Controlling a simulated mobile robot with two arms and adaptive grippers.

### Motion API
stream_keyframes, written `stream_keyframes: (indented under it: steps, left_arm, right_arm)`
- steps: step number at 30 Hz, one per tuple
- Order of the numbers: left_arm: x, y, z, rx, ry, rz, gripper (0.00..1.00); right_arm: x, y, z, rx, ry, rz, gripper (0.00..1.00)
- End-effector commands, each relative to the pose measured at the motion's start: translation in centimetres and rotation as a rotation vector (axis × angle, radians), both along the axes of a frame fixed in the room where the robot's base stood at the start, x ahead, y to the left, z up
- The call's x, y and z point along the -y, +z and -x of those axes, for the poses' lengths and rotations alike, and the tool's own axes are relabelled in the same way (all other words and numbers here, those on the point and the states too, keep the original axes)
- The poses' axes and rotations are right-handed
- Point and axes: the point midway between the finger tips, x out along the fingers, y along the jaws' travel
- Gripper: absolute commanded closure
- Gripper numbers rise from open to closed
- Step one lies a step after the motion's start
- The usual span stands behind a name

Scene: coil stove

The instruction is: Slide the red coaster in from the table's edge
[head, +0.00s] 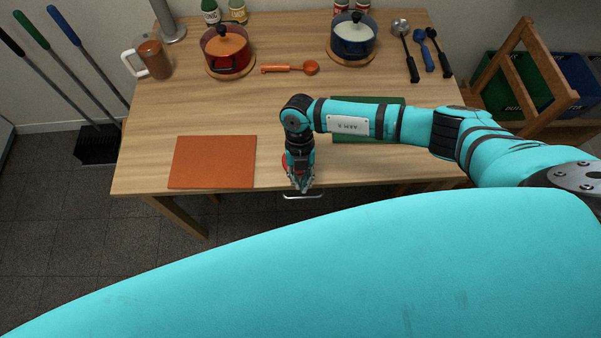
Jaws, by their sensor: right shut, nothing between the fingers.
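The red coaster (285,164) lies at the table's front edge, near the middle. Only a thin red sliver of it shows beside my right gripper, which hides the rest. My right gripper (301,188) points down over the coaster at the front edge of the wooden table (220,105). Its fingers are shut with nothing between them. Whether they touch the coaster I cannot tell. My left gripper is not in view.
An orange mat (212,161) lies to the left and a green mat (390,103) lies partly under my right arm. The table's middle left is clear.

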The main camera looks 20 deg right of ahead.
Motion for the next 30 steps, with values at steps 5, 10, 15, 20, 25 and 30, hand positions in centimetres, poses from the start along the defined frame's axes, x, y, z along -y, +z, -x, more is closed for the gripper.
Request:
stream_keyframes:
  steps: [5, 10, 15, 20, 25, 30]
  left_arm:
    - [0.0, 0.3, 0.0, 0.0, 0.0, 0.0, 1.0]
    - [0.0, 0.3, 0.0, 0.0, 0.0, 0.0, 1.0]
    - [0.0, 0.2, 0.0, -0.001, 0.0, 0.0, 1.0]
    - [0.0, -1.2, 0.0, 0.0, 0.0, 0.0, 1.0]
    - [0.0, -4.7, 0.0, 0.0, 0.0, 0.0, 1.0]
    - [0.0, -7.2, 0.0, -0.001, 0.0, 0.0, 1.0]
  right_arm:
    - [0.3, 0.0, -1.0, -0.004, 0.001, -0.001, 1.0]
    - [0.3, -0.1, -1.2, -0.004, 0.002, -0.002, 1.0]
    - [0.3, -0.1, -1.2, -0.004, 0.002, -0.002, 1.0]
    - [0.7, -0.6, -2.7, 0.001, 0.0, 0.0, 1.0]
    - [1.8, -1.0, -6.7, 0.002, -0.001, 0.0, 1.0]
    - [2.7, -0.8, -9.8, 0.0, -0.001, -0.001, 1.0]
